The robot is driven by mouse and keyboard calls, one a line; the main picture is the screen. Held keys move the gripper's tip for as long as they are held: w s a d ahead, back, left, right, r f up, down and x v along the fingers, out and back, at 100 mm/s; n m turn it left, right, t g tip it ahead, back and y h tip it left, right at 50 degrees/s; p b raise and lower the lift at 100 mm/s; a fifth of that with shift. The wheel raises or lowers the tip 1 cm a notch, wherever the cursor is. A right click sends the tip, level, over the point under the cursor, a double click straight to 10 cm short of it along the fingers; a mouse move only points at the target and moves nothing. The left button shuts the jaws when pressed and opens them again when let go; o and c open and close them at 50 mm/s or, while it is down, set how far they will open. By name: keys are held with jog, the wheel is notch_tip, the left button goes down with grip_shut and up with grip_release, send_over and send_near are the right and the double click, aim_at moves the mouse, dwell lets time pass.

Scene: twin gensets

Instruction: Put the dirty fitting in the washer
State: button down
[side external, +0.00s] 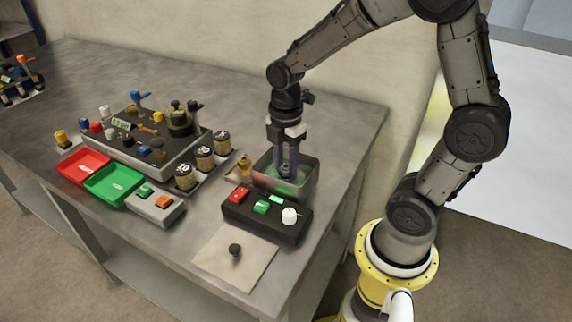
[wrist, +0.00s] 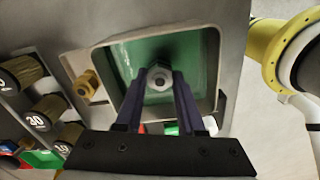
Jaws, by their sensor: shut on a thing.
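The washer is an open metal tank (side external: 308,184) with green inside, at the right end of the bench. It also shows in the wrist view (wrist: 212,65). My gripper (side external: 288,176) points down into the tank's opening. In the wrist view, my gripper (wrist: 160,80) is shut on a grey hexagonal fitting (wrist: 159,76), which lies over the green inside within the rim. Whether it touches the tank floor I cannot tell. The side view hides the fitting behind the fingers and the tank wall.
A brass fitting (side external: 244,167) stands on a pad left of the tank. A black control box (side external: 264,220) with buttons and a white knob stands in front. A dark knobbed piece (side external: 235,250) sits on a pale mat (side external: 215,262). Red (side external: 70,170) and green (side external: 100,188) trays lie left.

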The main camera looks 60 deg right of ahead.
aim_at(286, 166)
jog(key=shift+f, duration=0.3)
jog(key=c, duration=0.5)
grip_release()
notch_tip(286, 166, up, 12)
jog(key=shift+s+a+r+m+t, duration=0.15)
jog(key=shift+s+a+m+t, duration=0.65)
jog(key=shift+s+m, duration=1.45)
jog(key=shift+s+a+r+m+t, duration=0.15)
jog(key=shift+s+a+m+t, duration=0.65)
jog(key=shift+s+m, duration=1.5)
jog(key=shift+s+a+r+m+t, duration=0.15)
jog(key=shift+s+a+m+t, duration=0.25)
jog(key=shift+s+m+t, duration=1.75)
jog(key=shift+w+m+g, duration=0.65)
jog(key=shift+m+g, duration=0.15)
jog(key=shift+g, duration=0.15)
